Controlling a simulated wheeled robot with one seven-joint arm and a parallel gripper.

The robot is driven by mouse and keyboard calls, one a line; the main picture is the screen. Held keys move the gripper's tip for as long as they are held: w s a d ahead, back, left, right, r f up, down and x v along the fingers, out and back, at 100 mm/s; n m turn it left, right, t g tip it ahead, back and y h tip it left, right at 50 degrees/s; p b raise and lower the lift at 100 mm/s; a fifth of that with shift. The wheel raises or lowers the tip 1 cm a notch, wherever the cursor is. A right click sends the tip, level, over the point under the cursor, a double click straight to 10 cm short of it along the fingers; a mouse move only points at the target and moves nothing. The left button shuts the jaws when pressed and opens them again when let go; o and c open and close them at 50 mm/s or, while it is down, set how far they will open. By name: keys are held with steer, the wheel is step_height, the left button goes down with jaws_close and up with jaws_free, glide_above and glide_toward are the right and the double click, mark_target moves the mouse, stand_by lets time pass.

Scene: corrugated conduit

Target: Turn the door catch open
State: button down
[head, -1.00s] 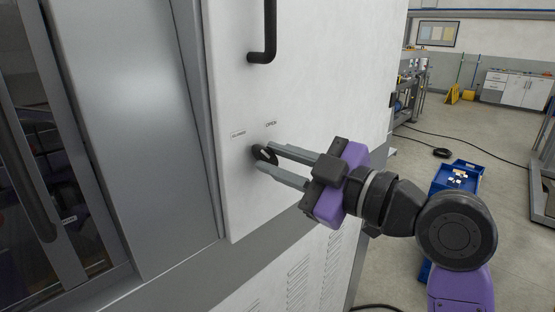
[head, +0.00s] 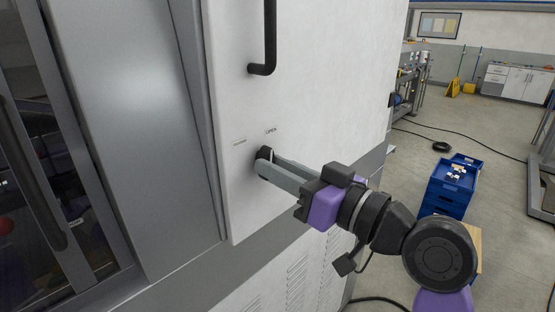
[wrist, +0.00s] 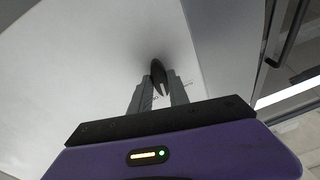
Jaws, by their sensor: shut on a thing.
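The door catch (head: 264,153) is a small black knob on the white cabinet door (head: 310,85), below the black handle. Small labels sit above it; the right one (head: 271,131) reads OPEN, and the left one (head: 239,142) is too blurred to read now. My gripper (head: 264,168) is shut on the catch, its grey fingers on either side of it and partly hiding it in the head view. In the wrist view the dark catch (wrist: 158,72) stands between the two fingertips (wrist: 159,84), its long side roughly upright in the picture.
A black bar handle (head: 268,45) stands out from the door above the catch. A grey metal panel and dark window (head: 30,160) lie to the left. Blue crates (head: 449,188) stand on the floor at the right, with a cable on the floor behind them.

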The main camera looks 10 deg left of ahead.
steer(key=shift+m+t+h+p, duration=0.35)
steer(key=shift+m+p, duration=2.2)
steer(key=shift+m, duration=1.45)
steer(key=shift+f, duration=0.1)
steer(key=c, duration=1.3)
jaws_free()
steer(key=shift+o, duration=0.2)
steer(key=b+v, duration=0.2)
steer(key=v, duration=0.5)
steer(key=shift+s+d, duration=0.3)
